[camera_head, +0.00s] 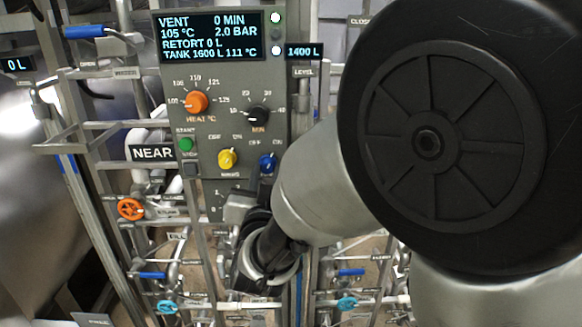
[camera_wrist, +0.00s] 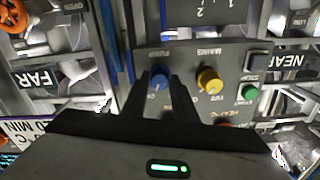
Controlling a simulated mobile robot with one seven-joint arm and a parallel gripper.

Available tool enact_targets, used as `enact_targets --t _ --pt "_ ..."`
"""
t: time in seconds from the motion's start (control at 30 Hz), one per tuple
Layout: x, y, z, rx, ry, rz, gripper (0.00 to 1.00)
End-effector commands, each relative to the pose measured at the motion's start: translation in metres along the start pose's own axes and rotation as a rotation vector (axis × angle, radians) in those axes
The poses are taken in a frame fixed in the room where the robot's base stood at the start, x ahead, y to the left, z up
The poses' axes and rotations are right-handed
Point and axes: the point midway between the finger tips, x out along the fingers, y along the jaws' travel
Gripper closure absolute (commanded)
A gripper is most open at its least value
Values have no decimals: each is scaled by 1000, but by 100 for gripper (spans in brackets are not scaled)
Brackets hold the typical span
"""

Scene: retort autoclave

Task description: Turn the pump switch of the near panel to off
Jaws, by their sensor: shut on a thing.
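The near panel (camera_head: 228,112) is grey, with a lit display at its top, and stands left of centre in the head view. Its blue pump switch (camera_head: 267,162) is at the lower right, with OFF and ON marks above it; it also shows in the wrist view (camera_wrist: 160,76), upside down. My gripper (camera_head: 263,178) reaches up to the switch from below and is shut on it; its two dark fingers (camera_wrist: 168,88) stand at the knob in the wrist view. The fingers partly hide the knob, and I cannot tell which mark it points to.
The yellow mains switch (camera_head: 228,158) sits close to the left of the pump switch. The orange heat knob (camera_head: 197,102), black minutes knob (camera_head: 258,115) and green start button (camera_head: 185,144) are above. Pipes and an orange valve wheel (camera_head: 130,209) stand to the left.

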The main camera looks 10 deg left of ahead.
Motion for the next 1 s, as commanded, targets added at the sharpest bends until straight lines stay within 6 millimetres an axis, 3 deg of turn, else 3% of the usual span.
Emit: enact_targets --t 1.0 --pt "1 3 -3 -824 3 1 97"
